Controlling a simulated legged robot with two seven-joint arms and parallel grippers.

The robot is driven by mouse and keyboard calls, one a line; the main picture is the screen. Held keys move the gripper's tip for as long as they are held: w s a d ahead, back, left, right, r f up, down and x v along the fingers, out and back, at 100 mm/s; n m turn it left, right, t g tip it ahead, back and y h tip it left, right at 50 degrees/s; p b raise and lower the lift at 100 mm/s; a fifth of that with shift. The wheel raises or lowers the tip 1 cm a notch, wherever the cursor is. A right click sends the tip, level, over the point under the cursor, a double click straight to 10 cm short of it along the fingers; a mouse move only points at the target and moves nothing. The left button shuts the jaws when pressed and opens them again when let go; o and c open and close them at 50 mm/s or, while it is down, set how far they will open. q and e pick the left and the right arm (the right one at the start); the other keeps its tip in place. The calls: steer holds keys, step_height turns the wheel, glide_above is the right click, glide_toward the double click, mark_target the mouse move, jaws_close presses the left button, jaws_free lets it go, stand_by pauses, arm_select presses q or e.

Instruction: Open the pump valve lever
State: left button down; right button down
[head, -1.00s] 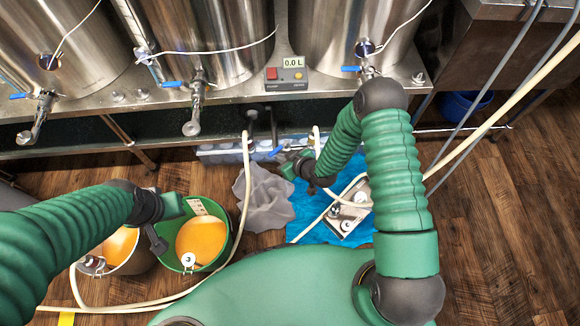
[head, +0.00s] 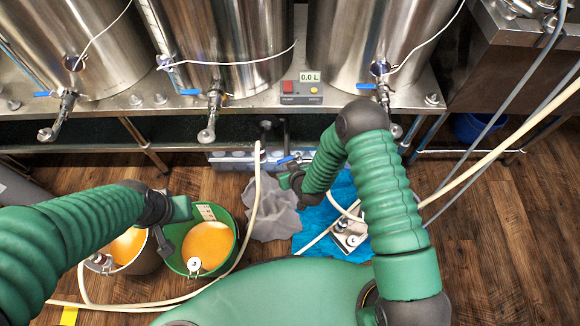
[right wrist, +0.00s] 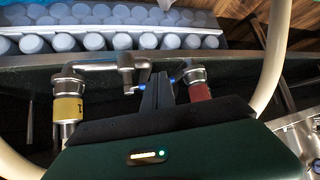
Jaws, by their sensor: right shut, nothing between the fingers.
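The blue pump valve lever (head: 287,158) shows low under the steel bench in the head view, in front of a row of pale containers. In the right wrist view the blue lever (right wrist: 142,86) shows on both sides of my fingertips, partly hidden behind them. It lies between a yellow-banded fitting and a red-banded fitting. My right gripper (head: 284,181) is just on the near side of the lever, shut and empty; its dark fingers (right wrist: 157,92) stand close together. Contact with the lever cannot be told. My left gripper (head: 172,228) hangs at the green bucket; its finger opening is unclear.
The green bucket (head: 174,263) and a metal pot (head: 140,264) hold orange liquid. Steel tanks (head: 225,40) stand on the bench (head: 260,98) with a 0.0 L display (head: 309,77). Pale hoses (head: 257,190) run across the floor. A grey cloth and blue sheet lie below my right gripper.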

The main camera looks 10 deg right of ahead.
mark_target(281, 161)
steer(key=shift+w+a+p, duration=0.35)
steer(key=shift+w+a, duration=0.4)
steer(key=shift+w, duration=0.45)
steer(key=shift+w+r, duration=0.15)
steer(key=shift+w, duration=0.05)
steer(key=shift+a, duration=0.1)
